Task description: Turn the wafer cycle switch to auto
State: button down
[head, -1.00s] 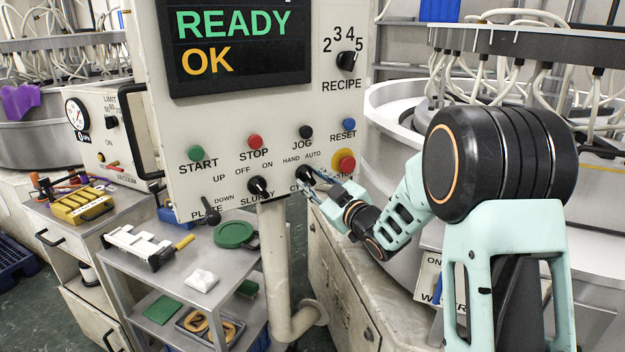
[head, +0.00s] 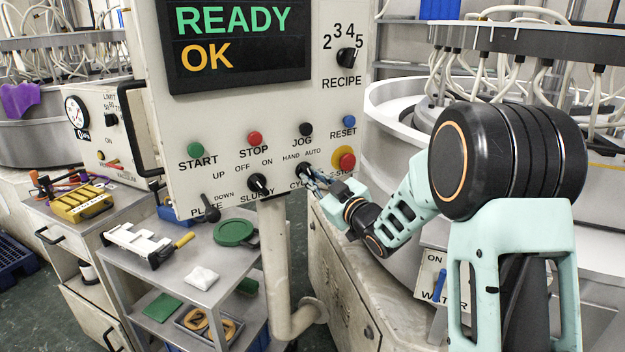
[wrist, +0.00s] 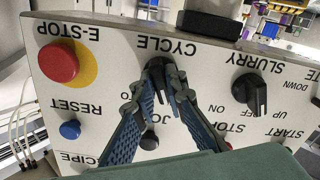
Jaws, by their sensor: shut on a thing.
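The cycle switch (head: 303,170) is a black knob low on the white control panel, under the HAND and AUTO labels. In the wrist view, which shows the panel upside down, the cycle switch (wrist: 157,68) sits beside the word CYCLE. My gripper (head: 313,179) reaches it from the lower right. In the wrist view, the blue fingers of my gripper (wrist: 156,92) are shut on the knob, one on each side. The fingers hide the HAND and AUTO labels there and part of the knob, so I cannot tell exactly which way it points.
The red E-stop (head: 346,161) on its yellow ring is close to the right of my gripper. The slurry switch (head: 258,185) is to the left, and the jog button (head: 306,130) is above. A grey post (head: 275,260) stands below the panel.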

jog(key=m+b, duration=0.1)
jog(key=m, duration=0.4)
jog(key=m+p, duration=0.1)
jog(key=m, duration=0.4)
jog(key=shift+s+a+m, duration=0.1)
jog(key=shift+m, duration=0.3)
dwell(0.4)
jog(key=c, duration=2)
grip_release()
jog(key=shift+o, duration=0.2)
jog(key=v, duration=1.2)
